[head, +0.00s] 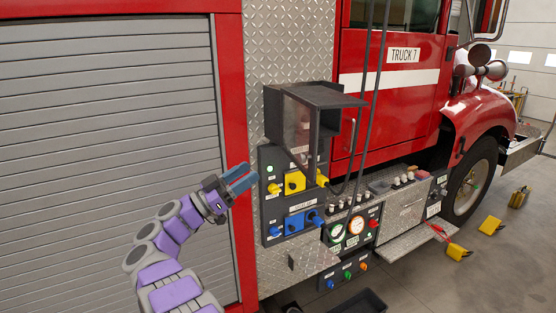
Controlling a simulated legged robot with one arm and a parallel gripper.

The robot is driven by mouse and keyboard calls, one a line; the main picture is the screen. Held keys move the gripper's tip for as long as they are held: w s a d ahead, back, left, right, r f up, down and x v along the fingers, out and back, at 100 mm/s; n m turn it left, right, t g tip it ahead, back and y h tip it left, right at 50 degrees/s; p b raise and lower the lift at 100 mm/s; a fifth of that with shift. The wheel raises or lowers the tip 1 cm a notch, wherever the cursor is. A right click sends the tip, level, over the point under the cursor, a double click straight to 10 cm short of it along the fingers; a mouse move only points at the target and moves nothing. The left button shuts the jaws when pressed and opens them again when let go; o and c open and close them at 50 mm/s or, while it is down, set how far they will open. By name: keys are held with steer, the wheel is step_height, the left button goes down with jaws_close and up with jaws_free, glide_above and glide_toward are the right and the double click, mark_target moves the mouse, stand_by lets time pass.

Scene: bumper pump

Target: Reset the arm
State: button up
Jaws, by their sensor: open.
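My gripper (246,178), with blue-grey fingers, is in the air left of the pump panel (267,213) on the red fire truck. Its jaws are open and nothing shows between them. My purple and grey arm reaches up from the bottom of the view. The fingers point right, near the panel's left edge, at about the height of a green light (270,169). I cannot tell whether they touch the panel.
A dark box with a clear door (300,122) juts out above the panel. Yellow valves (294,181) and blue valves (294,222) stick out below it. Gauges (355,226) sit lower right. A grey roller shutter (110,130) fills the left. Yellow wheel chocks (490,225) lie on the floor.

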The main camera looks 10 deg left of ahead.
steer(key=w+a+r+n+t+y+b, duration=0.25)
steer(key=w+r+n+t+y, duration=0.45)
steer(key=w+n+t+y, duration=0.7)
steer(key=s+d+f+n+g+y+b, duration=0.15)
steer(key=s+d+f+g+y, duration=0.35)
steer(key=s+f+g, duration=0.55)
steer(key=s+d+f+n+g+y+b, duration=0.15)
steer(key=s+d+f+g+y, duration=0.5)
steer(key=s, duration=0.65)
steer(key=s+d+f+m+g+h, duration=0.1)
steer(key=s+d+f, duration=0.5)
steer(key=s, duration=0.6)
steer(key=s+d+f+m+g+h+b, duration=0.1)
steer(key=s+d+f+g, duration=0.5)
steer(key=s, duration=0.7)
steer(key=s+d+f+m+g+h, duration=0.3)
steer(key=s+d+f+g+h, duration=0.1)
steer(key=s, duration=0.8)
steer(key=shift+s+d+f, duration=0.3)
steer(key=shift+d+f, duration=0.6)
steer(key=shift+d, duration=0.15)
